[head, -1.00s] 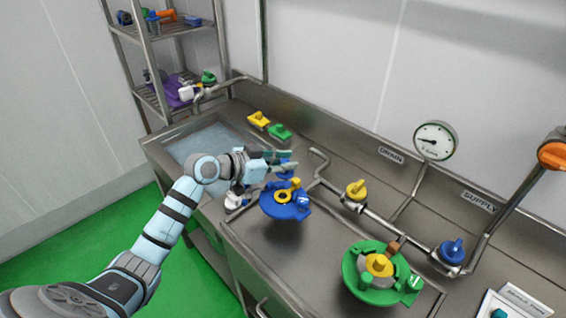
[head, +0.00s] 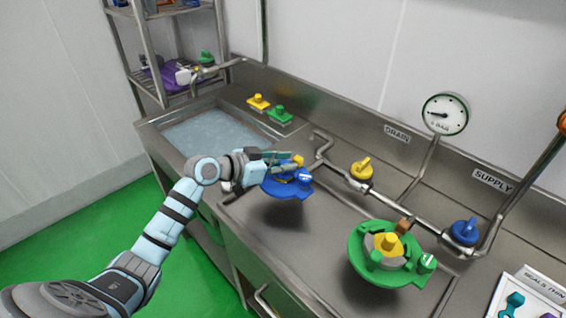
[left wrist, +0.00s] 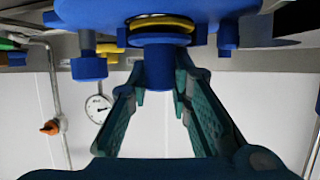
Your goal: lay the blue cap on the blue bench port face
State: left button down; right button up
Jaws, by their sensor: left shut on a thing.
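The blue bench port (head: 290,190) is a blue flange on the steel bench, with yellow on it. My left gripper (head: 284,161) is directly over its face, teal fingers closed on the knob of the blue cap. In the left wrist view the blue cap (left wrist: 158,66) sits between the fingertips (left wrist: 160,92). The blue port (left wrist: 85,14) and a yellow ring (left wrist: 160,20) lie right beside the cap's disc; I cannot tell whether they touch. In the head view the fingers largely hide the cap. My right gripper is out of view.
A green port (head: 368,275) with a yellow knob stands to the right. Pipes with a yellow valve (head: 361,168) and a blue valve (head: 465,232) run behind. A water-filled sink (head: 205,135) is at left, with yellow and green blocks (head: 280,114) behind it.

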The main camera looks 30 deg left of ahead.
pick_arm(q)
jog(key=shift+f, duration=0.25)
jog(key=c, duration=1.4)
grip_release()
jog(key=shift+r, duration=0.1)
jog(key=v, duration=1.2)
